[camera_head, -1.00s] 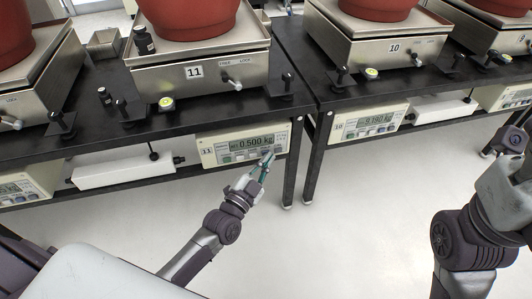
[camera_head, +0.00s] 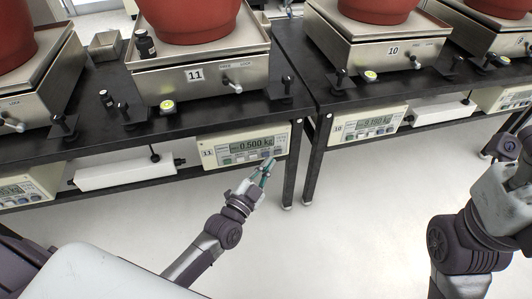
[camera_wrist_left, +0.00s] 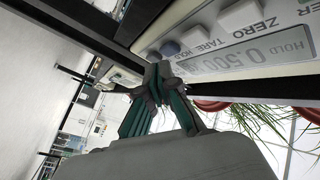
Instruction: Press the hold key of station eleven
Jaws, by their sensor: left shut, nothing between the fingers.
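The station eleven indicator (camera_head: 208,153) is a cream box under the left table, reading 0.500 kg. In the left wrist view its display (camera_wrist_left: 265,50) shows HOLD beside 0.500. The blue-grey hold key (camera_wrist_left: 170,48) is at the end of the key row, beside the white tare key (camera_wrist_left: 197,37) and zero key (camera_wrist_left: 240,14). My left gripper (camera_head: 267,165) is shut and empty, its tips just in front of the indicator's lower right. In the left wrist view the fingertips (camera_wrist_left: 158,72) sit close below the hold key; contact cannot be told. My right gripper's fingers are out of view.
Scale 11 (camera_head: 194,75) stands above on the black table (camera_head: 75,150), carrying a red pot (camera_head: 195,18). Station ten's indicator (camera_head: 340,126) is to the right, past the table legs. A white box (camera_head: 122,171) lies on the lower shelf. The floor in front is clear.

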